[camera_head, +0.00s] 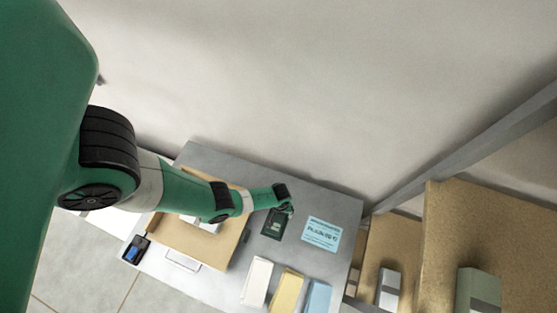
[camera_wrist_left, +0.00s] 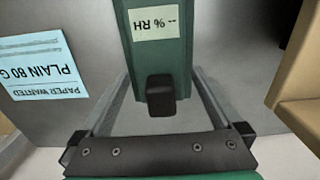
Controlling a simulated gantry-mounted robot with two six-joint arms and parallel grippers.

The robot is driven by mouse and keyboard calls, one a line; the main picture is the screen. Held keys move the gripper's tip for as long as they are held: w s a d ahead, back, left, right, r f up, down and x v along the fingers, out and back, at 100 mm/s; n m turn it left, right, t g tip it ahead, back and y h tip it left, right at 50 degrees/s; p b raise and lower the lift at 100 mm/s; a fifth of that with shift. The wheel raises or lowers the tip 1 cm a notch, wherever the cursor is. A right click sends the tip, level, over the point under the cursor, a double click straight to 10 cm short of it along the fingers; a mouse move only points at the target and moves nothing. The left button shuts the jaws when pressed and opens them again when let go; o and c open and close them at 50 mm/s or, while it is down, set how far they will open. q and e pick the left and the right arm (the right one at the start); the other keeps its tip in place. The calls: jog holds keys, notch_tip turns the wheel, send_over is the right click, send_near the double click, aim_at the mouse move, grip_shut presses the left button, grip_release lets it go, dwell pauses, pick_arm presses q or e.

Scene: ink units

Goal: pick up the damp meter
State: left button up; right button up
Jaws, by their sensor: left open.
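The damp meter (camera_head: 272,226) is a dark green device lying on the grey table. In the left wrist view it shows as a green body (camera_wrist_left: 158,68) with a pale label reading "-- % RH" and a black block at its near end. My left gripper (camera_head: 287,207) is at the meter in the head view and hides part of it. In the left wrist view the open fingers of my left gripper (camera_wrist_left: 160,76) stand on either side of the meter's near end. I cannot tell how far above the table they are. My right gripper is not in view.
A light blue sheet (camera_head: 321,234) reading "PLAIN 80 G" lies right of the meter. A tan tray (camera_head: 228,250) stands left. White (camera_head: 257,282), yellow (camera_head: 286,291) and blue (camera_head: 317,297) blocks line the front. A black-and-blue device (camera_head: 136,249) lies far left; shelving (camera_head: 440,240) stands right.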

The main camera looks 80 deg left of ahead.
pick_arm(q)
jog(key=shift+f, duration=0.2)
jog(key=shift+c, duration=0.2)
jog(key=c, duration=1.4)
jog(key=shift+c, duration=0.2)
